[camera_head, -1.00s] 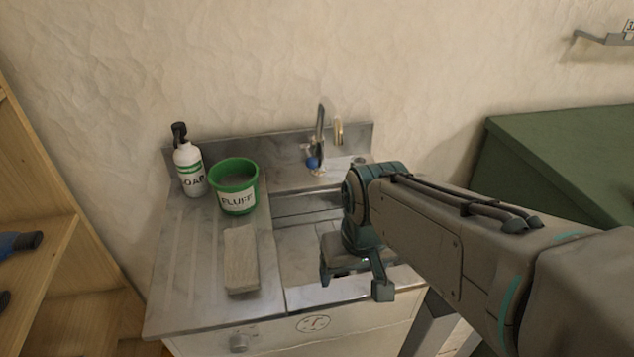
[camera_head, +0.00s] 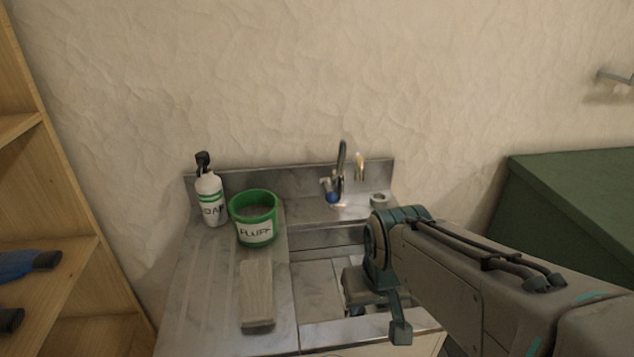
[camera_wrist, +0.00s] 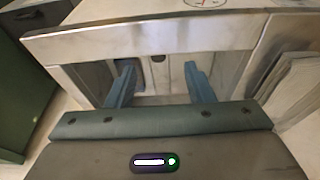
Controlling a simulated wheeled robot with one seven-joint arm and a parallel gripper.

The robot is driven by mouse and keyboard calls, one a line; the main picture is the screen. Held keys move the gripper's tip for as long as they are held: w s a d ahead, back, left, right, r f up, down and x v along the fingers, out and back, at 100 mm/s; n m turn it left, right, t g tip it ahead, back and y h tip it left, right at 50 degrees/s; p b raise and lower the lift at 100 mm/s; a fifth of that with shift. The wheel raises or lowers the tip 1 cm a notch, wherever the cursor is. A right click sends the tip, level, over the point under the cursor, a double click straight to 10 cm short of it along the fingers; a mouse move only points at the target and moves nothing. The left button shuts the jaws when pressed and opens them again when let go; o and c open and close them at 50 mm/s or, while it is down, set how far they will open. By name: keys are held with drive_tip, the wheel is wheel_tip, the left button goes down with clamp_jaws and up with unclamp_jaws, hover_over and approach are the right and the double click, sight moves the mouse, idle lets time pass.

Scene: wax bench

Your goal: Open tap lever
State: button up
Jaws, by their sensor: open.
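The tap (camera_head: 342,165) stands at the back of the sink, with a tall dark curved spout. A blue round part (camera_head: 333,197) sits low on its left, and a short brass-coloured upright piece (camera_head: 360,166) stands at its right. I cannot tell which part is the lever. My gripper (camera_head: 375,308) is open and empty, over the front of the sink basin, well in front of the tap and apart from it. In the wrist view its two blue-grey fingers (camera_wrist: 160,83) are spread, with the basin beyond. The tap does not show there.
A soap bottle (camera_head: 209,200) and a green bucket labelled FLUFF (camera_head: 254,218) stand left of the tap. A grey block (camera_head: 257,295) lies on the draining board. A small ring-shaped item (camera_head: 379,200) is right of the tap. A green cabinet (camera_head: 570,205) stands at right, wooden shelves (camera_head: 55,200) at left.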

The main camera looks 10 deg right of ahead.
drive_tip(key=w+d+f+t+h+b, duration=0.1)
drive_tip(key=w+d+f+t+b, duration=0.15)
drive_tip(key=w, duration=0.25)
drive_tip(key=n+t+y+b, duration=0.45)
drive_tip(key=t+b, duration=0.35)
drive_tip(key=t, duration=0.4)
approach(334, 199)
drive_tip(key=w, duration=0.2)
drive_tip(key=shift+w+a+f+p, duration=0.1)
drive_tip(key=shift+w+a+p, duration=0.1)
drive_tip(key=shift+w+p, duration=0.3)
drive_tip(key=shift+w+a+f+p, duration=0.1)
drive_tip(key=shift+w+a+p, duration=0.1)
drive_tip(key=shift+w+p, duration=0.3)
drive_tip(key=shift+w+a+r+y+p, duration=0.15)
drive_tip(key=shift+w+p, duration=0.1)
drive_tip(key=shift+p, duration=0.3)
drive_tip(key=shift+w+d+y+p, duration=0.1)
drive_tip(key=shift+w+p, duration=0.15)
drive_tip(key=shift+p, duration=0.25)
drive_tip(key=p+x, duration=0.2)
drive_tip(key=p, duration=0.2)
drive_tip(key=shift+p, duration=0.35)
drive_tip(key=p+x, duration=0.2)
drive_tip(key=shift+w+p, duration=0.3)
drive_tip(key=shift+w, duration=0.05)
drive_tip(key=shift+f+x, duration=0.15)
drive_tip(key=shift+x, duration=0.65)
drive_tip(key=shift+f+x, duration=0.1)
drive_tip(key=shift+x, duration=0.7)
